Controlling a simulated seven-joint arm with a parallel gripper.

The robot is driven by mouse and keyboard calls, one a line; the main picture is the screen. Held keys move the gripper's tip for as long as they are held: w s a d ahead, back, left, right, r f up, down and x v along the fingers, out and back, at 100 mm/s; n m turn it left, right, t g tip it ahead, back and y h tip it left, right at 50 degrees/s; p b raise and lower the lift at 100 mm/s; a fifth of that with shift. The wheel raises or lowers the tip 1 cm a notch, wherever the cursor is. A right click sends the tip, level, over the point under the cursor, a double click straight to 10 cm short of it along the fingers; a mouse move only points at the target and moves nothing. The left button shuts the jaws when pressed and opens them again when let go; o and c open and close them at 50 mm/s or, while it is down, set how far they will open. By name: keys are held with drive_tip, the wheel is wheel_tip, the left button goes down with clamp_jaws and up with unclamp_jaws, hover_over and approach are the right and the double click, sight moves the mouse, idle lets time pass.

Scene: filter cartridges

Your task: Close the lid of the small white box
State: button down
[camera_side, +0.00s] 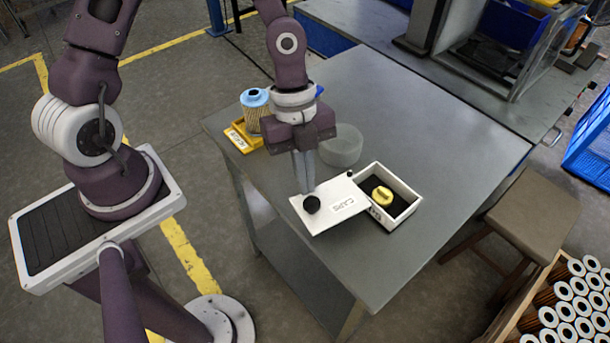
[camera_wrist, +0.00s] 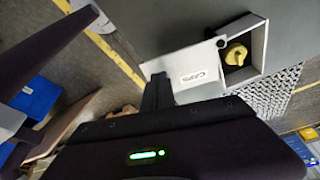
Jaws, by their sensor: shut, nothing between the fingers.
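The small white box (camera_side: 404,212) is open on the grey table, with a yellow cap (camera_side: 382,195) on its dark inside. Its white lid (camera_side: 335,205), labelled CAPS, extends out to the left of the box and leaves the top uncovered. The wrist view shows the box (camera_wrist: 260,45), the lid (camera_wrist: 190,66) and my fingers (camera_wrist: 157,92) beside the lid's outer end.
A translucent round tub (camera_side: 342,147) stands behind the lid. A blue-capped filter (camera_side: 255,108) stands by a yellow tray (camera_side: 240,138) at the far left of the table. A stool (camera_side: 535,212) and a crate of filters (camera_side: 570,305) are off to the right. The table's right part is clear.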

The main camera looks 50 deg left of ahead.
sight(344, 219)
drive_tip(key=shift+s+d+n+t, duration=0.15)
drive_tip(key=shift+d+n+t, duration=0.35)
drive_tip(key=shift+n, duration=0.7)
drive_tip(key=shift+d, duration=0.75)
drive_tip(key=shift+d+n, duration=0.8)
drive_tip(key=shift+n, duration=0.2)
drive_tip(key=d+n, duration=0.1)
drive_tip(key=w+d+n+t, duration=0.1)
drive_tip(key=shift+d+n, duration=0.15)
drive_tip(key=shift+n, duration=0.25)
drive_tip(key=w+d+n+t, duration=0.1)
drive_tip(key=d+n, duration=0.1)
drive_tip(key=shift+w+n, duration=0.2)
drive_tip(key=shift+n, duration=0.1)
drive_tip(key=shift+w+d+n+t+y, duration=0.3)
drive_tip(key=shift+w+d+n+y, duration=0.25)
drive_tip(key=shift+w+n, duration=0.95)
drive_tip(key=shift+w+d+n+t+y, duration=0.5)
drive_tip(key=shift+w+n, duration=0.6)
drive_tip(key=shift+n, duration=0.8)
drive_tip(key=shift+w+d+n+t+y, duration=0.1)
drive_tip(key=shift+w+d+n+y, duration=0.45)
drive_tip(key=shift+w+n, duration=0.95)
drive_tip(key=shift+s+d, duration=0.1)
